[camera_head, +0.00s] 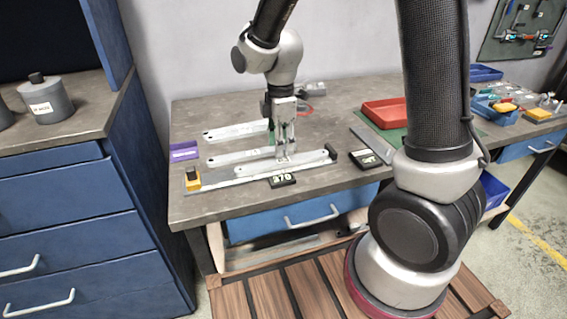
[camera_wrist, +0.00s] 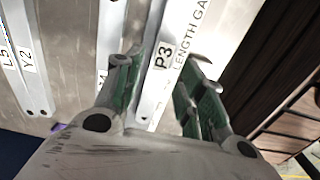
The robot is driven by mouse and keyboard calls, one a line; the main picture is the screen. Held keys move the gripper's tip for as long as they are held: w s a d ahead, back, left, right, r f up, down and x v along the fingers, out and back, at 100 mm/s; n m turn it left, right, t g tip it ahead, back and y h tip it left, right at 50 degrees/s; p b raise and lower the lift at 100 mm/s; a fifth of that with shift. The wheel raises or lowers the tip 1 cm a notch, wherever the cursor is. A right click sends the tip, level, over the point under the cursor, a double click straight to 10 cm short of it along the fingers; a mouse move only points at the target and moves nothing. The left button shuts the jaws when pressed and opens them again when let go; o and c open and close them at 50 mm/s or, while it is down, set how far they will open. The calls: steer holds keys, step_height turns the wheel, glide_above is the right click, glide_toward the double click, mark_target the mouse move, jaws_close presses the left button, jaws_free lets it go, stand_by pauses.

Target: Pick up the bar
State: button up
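Several flat grey bars lie on the workbench. In the head view, a back bar (camera_head: 237,132) and a middle bar (camera_head: 235,158) lie left of my gripper (camera_head: 284,150), and a front bar (camera_head: 306,161) lies under it along a length gauge (camera_head: 230,184). In the wrist view, my gripper (camera_wrist: 161,83) is open, its green-padded fingers apart on either side of a bar marked P3 (camera_wrist: 152,108). The gauge's lettered strip (camera_wrist: 194,30) runs beside this bar. Whether the fingers touch the bar is unclear. Other bars (camera_wrist: 28,58) lie to the left.
The gauge has a yellow block (camera_head: 193,179) at its left end and a black display reading 370 (camera_head: 282,181) in front. A purple box (camera_head: 184,151) is at left. A red tray (camera_head: 385,112) stands at the back right. The bench's front edge is close to the gauge.

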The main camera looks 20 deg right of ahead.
mark_target(284, 160)
steer(key=f, duration=0.5)
steer(key=shift+s+d, duration=0.15)
steer(key=shift+d, duration=0.15)
